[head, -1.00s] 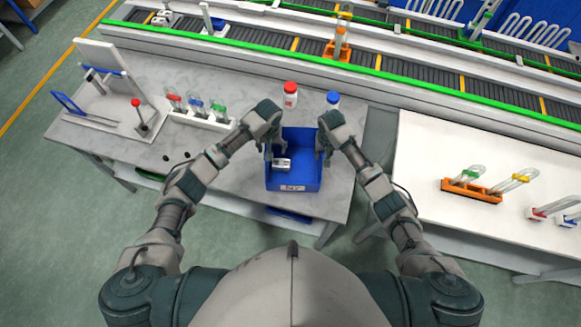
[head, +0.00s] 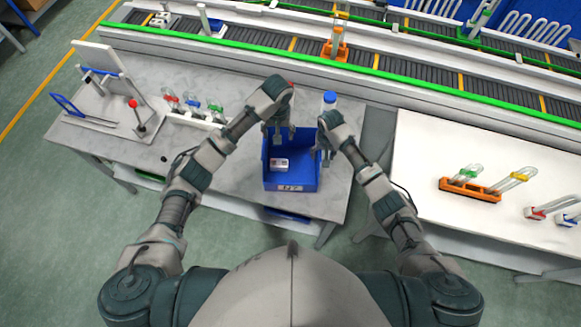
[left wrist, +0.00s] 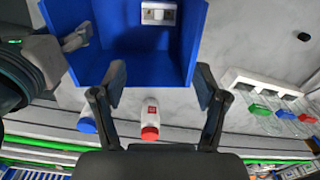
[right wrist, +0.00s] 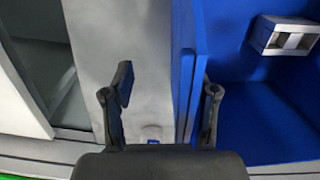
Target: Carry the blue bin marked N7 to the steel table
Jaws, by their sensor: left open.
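The blue bin (head: 291,186), with a white label on its front that looks like N7, stands upright on the grey-topped table (head: 225,160). A small white box (head: 278,165) lies inside it. My left gripper (head: 279,133) is open and empty above the bin's rear; in the left wrist view its fingers (left wrist: 160,92) show in front of the blue wall (left wrist: 170,65). My right gripper (head: 322,155) is at the bin's right wall. In the right wrist view its open fingers (right wrist: 167,95) lie on either side of that wall (right wrist: 186,70), the outer one clearly apart from it.
A blue-capped bottle (head: 330,99) and a red-capped bottle (left wrist: 151,118) stand behind the bin. A rack of tubes (head: 195,115) stands to the left. The white table (head: 430,140) at right holds an orange tube rack (head: 470,189). The conveyor (head: 300,45) runs behind.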

